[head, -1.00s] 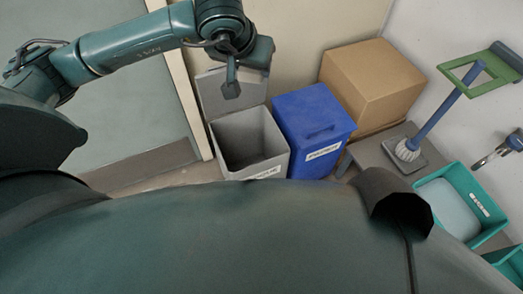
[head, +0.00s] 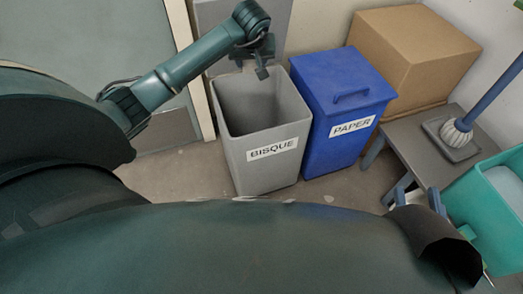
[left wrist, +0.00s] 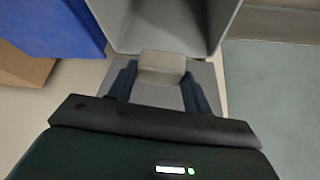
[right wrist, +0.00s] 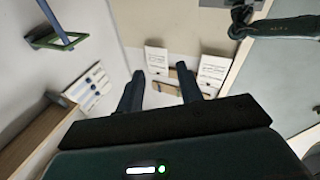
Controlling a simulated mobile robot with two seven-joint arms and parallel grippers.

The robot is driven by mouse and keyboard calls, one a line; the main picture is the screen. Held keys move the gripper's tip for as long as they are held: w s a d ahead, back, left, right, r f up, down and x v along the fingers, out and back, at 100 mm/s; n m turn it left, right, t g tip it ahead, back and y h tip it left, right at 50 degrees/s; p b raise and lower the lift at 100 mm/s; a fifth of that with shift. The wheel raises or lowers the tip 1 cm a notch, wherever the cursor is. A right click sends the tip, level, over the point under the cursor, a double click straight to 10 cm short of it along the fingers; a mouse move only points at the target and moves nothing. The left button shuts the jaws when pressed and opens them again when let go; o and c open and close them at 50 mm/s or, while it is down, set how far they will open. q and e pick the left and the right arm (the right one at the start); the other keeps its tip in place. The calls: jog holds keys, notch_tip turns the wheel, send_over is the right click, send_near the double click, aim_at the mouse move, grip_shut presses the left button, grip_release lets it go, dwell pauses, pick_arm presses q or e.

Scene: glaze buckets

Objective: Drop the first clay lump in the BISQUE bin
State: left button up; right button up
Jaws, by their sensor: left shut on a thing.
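The BISQUE bin (head: 270,158) is a grey open-topped bin with a white label, left of the blue bin. Its lid (head: 215,40) stands raised behind the opening. My left gripper (head: 262,72) is above the back part of the bin's opening, pointing down. In the left wrist view, my left gripper (left wrist: 161,80) is shut on a pale grey-beige clay lump (left wrist: 161,66), with the bin's opening (left wrist: 160,25) beyond it. The lump is hard to make out in the head view.
A closed blue PAPER bin (head: 343,105) stands right beside the grey bin. A cardboard box (head: 415,55) is behind it. A grey low table (head: 415,155) with a brush on a stand and a teal tub (head: 490,210) are at the right.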

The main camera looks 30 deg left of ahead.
aim_at(252, 73)
pick_arm(q)
notch_tip(252, 73, down, 5)
jog(key=b, duration=0.4)
jog(key=shift+f+b, duration=0.5)
jog(key=shift+b, duration=0.3)
pick_arm(e)
jog(key=shift+w+a+r+n+t+y, duration=0.2)
jog(key=shift+w+r+t+y, duration=0.1)
jog(key=shift+r+y, duration=0.25)
jog(key=shift+w+a+r+n+t+y, duration=0.1)
jog(key=shift+w+r+n+t+y, duration=0.15)
jog(key=shift+r+y, duration=0.3)
pick_arm(q)
jog(key=o, duration=1.1)
jog(key=shift+c, duration=0.2)
pick_arm(e)
jog(key=shift+s, duration=0.1)
